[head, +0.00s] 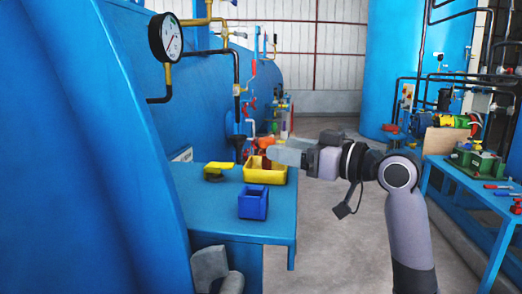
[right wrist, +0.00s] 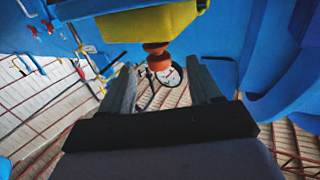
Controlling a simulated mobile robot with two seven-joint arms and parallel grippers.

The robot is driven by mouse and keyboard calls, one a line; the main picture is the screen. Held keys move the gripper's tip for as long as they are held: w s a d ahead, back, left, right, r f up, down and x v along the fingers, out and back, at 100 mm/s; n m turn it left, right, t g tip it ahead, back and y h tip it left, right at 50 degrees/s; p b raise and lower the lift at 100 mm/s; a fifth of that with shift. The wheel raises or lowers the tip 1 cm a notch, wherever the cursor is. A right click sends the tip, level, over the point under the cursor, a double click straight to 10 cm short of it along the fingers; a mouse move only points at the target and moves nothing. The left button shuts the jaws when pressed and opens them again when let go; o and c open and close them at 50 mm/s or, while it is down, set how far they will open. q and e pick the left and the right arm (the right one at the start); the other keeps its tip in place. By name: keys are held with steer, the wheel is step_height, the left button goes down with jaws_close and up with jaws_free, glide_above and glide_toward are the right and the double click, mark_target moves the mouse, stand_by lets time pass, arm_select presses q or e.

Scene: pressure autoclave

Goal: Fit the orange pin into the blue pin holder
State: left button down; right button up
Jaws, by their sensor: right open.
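The orange pin (right wrist: 158,62) shows in the right wrist view, sticking out of the yellow bin (right wrist: 150,22), between my open fingers and apart from them. In the head view the yellow bin (head: 277,177) stands on the blue table, with a reddish part (head: 266,163) showing inside, partly hidden by my gripper. The blue box that looks like the pin holder (head: 253,206) stands in front of the bin; its inside is hard to see. My right gripper (head: 276,153) is open and empty at the bin. A grey part of my left arm (head: 212,266) shows at the bottom; its jaws are not clear.
A yellow piece with a dark base (head: 217,171) lies left of the bin on the blue table (head: 205,208). A large blue tank with a gauge (head: 166,37) flanks the left. A second blue table (head: 455,175) with tools stands right. The floor between is clear.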

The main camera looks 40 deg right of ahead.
steer(key=x, duration=0.2)
steer(key=p+x, duration=0.1)
steer(key=f+x, duration=0.1)
steer(key=x, duration=0.1)
steer(key=shift+w, duration=0.35)
steer(key=c, duration=1.1)
